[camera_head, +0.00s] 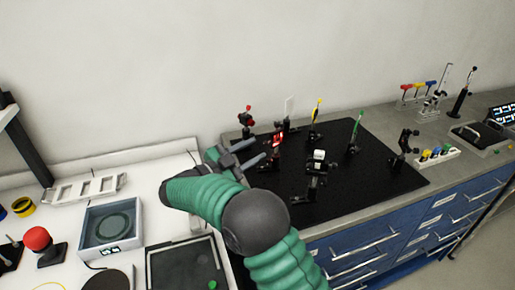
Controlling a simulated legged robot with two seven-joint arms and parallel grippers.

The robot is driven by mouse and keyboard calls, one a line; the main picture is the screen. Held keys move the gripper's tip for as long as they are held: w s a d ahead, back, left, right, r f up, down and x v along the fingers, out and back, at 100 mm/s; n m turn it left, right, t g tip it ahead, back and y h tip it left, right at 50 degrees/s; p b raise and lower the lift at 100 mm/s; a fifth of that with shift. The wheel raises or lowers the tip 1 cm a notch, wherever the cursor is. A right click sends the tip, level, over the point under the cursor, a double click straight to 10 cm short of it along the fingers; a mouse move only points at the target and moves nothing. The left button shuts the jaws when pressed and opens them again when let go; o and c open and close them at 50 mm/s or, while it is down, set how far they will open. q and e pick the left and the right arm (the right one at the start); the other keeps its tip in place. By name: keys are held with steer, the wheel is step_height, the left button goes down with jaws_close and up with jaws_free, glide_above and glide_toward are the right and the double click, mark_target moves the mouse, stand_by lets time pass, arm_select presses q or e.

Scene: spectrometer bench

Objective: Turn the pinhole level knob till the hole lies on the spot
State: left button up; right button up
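My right gripper (259,148) is at the left part of the black optical breadboard (345,188), its fingers pointing right. The two grey fingers are apart with a gap between them, and I see nothing held. Just beyond the fingertips stands a dark mount with a bright red patch (278,138). Behind it is a post mount with a red top (247,119). I cannot tell which mount carries the pinhole; its hole, the spot and the level knob are too small to make out. My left gripper is out of view.
Other mounts on the breadboard include a yellow-topped one (316,112), a green one (355,130) and a black front one (314,180). Colour-handled drivers (417,88) stand at the right. A white bench with a red button (37,239) and a square device (110,224) lies left.

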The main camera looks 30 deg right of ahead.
steer(key=s+a, duration=0.2)
steer(key=a, duration=1.2)
steer(key=shift+a, duration=0.3)
steer(key=shift+d, duration=0.1)
steer(key=n+p, duration=0.6)
steer(key=p, duration=0.6)
glide_toward(263, 144)
steer(key=d, duration=0.3)
steer(key=w+d, duration=0.1)
steer(key=d, duration=0.5)
steer(key=shift+w+d+f, duration=0.1)
steer(key=shift+w+d, duration=0.1)
steer(key=shift+w, duration=0.05)
steer(key=shift+a, duration=0.1)
jaws_close()
